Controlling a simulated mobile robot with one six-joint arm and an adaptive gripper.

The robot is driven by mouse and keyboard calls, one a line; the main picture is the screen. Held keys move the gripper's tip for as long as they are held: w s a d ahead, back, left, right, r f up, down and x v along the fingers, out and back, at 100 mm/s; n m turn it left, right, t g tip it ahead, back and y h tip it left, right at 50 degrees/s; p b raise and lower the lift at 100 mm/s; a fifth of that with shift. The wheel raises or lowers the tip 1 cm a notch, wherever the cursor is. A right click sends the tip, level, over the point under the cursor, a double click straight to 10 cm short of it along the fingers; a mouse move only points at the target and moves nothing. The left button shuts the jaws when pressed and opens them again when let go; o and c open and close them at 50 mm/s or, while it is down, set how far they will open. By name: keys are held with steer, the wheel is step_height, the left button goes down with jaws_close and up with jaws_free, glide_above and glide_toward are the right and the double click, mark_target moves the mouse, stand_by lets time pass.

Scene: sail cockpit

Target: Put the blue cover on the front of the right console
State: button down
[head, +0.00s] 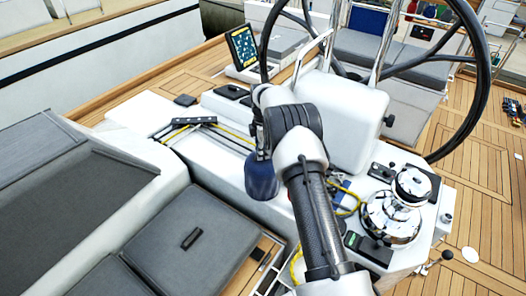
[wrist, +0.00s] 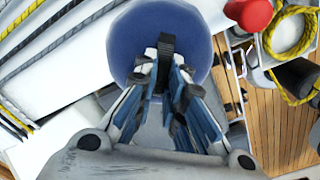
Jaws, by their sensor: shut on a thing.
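The blue cover (head: 262,180) hangs below my wrist in the head view, over the white console. In the wrist view the blue cover (wrist: 200,35) shows as a round top with a dark tab standing up from it. My gripper (wrist: 165,68) is shut on that tab. In the head view my arm hides most of the gripper. The white console (head: 425,240) carries a large chrome winch (head: 388,222) and a smaller chrome winch (head: 412,187) at the right, both uncovered. My forearm hides part of the console.
A steering wheel (head: 479,95) rises behind the console, with a white pedestal (head: 340,120) and a chart screen (head: 242,47). Ropes run left of the cover under a black clutch bar (head: 195,121). A grey cushion (head: 180,235) lies front left. A red knob (wrist: 250,12) shows upper right.

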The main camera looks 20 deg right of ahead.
steer(key=shift+f, duration=0.15)
stand_by(0.4)
steer(key=c, duration=1.6)
jaws_free()
steer(key=shift+o, duration=0.4)
steer(key=o, duration=0.4)
steer(key=shift+r+p, duration=2.45)
steer(key=shift+r, duration=2.1)
